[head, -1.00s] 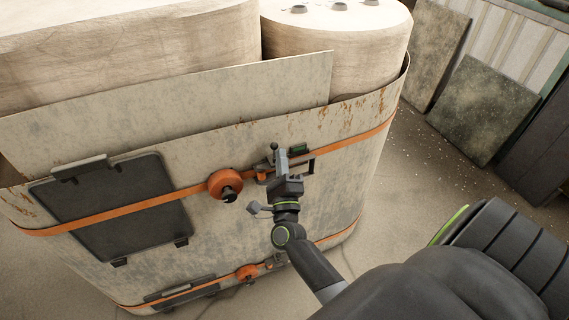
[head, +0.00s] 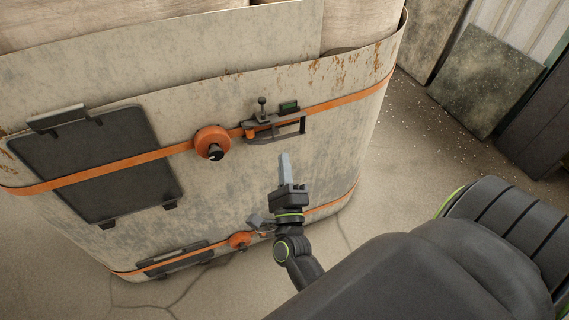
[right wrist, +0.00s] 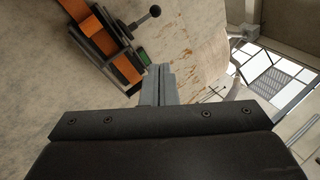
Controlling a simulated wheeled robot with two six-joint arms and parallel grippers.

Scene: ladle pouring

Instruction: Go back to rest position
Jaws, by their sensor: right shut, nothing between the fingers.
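My right gripper (head: 285,168) is in front of the large pale metal casing in the head view, below the latch on its upper orange strap. Its grey fingers are together and empty, pointing up in the picture. In the right wrist view the shut fingers (right wrist: 158,84) point toward the casing, with the latch's ball-ended lever (right wrist: 144,20) above and to the left of them. The fingers appear apart from the latch (head: 275,126). My left gripper is not in either view.
The casing (head: 225,95) carries an orange strap (head: 95,176), an orange round knob (head: 212,142) and a dark panel (head: 95,165). A lower strap with a second knob (head: 240,240) runs near its base. Slabs (head: 487,82) lean at the back right. Floor (head: 400,150) shows clear between.

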